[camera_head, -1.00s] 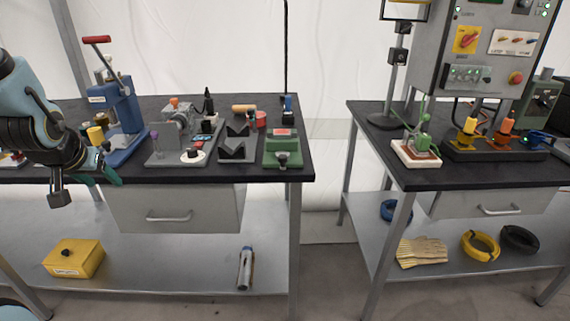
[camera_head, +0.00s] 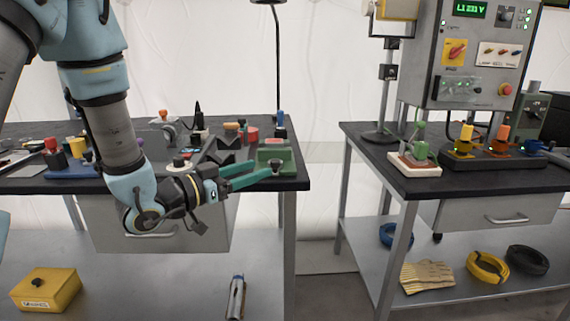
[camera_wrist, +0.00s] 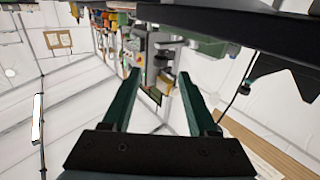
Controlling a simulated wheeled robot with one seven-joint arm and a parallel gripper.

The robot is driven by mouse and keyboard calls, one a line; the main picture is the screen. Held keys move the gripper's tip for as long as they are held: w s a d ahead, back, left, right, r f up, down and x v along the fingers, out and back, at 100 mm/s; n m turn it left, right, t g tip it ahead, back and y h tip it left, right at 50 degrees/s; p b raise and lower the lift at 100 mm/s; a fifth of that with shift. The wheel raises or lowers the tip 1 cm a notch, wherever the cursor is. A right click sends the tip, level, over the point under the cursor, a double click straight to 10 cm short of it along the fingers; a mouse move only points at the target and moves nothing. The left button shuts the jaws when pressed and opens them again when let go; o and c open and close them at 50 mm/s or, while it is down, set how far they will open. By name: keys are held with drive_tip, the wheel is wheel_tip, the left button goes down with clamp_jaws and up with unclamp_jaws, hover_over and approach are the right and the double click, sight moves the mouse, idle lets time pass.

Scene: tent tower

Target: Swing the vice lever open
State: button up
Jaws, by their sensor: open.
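The green vice (camera_head: 286,155) sits at the right front corner of the left bench in the head view. Its small grey lever (camera_head: 275,164) stands at its front, partly behind my finger. My gripper (camera_head: 265,167) reaches in from the left with its two green fingers spread, their tips right in front of the vice. I cannot tell whether a finger touches the lever. In the wrist view the gripper (camera_wrist: 159,73) is open with nothing held between the fingers; that view is turned over, and the lever cannot be made out there.
My arm hides much of the left bench (camera_head: 25,186). Dark V-blocks (camera_head: 222,157) stand just left of the vice. A red-ended roll (camera_head: 251,134) and a blue-topped item (camera_head: 280,120) are behind it. A gap separates it from the right bench (camera_head: 450,178).

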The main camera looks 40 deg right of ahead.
sight(279, 161)
drive_tip(key=d+p, duration=0.1)
drive_tip(key=d, duration=0.8)
drive_tip(key=shift+d+p, duration=0.4)
drive_tip(key=shift+c, duration=0.3)
clamp_jaws()
idle(0.6)
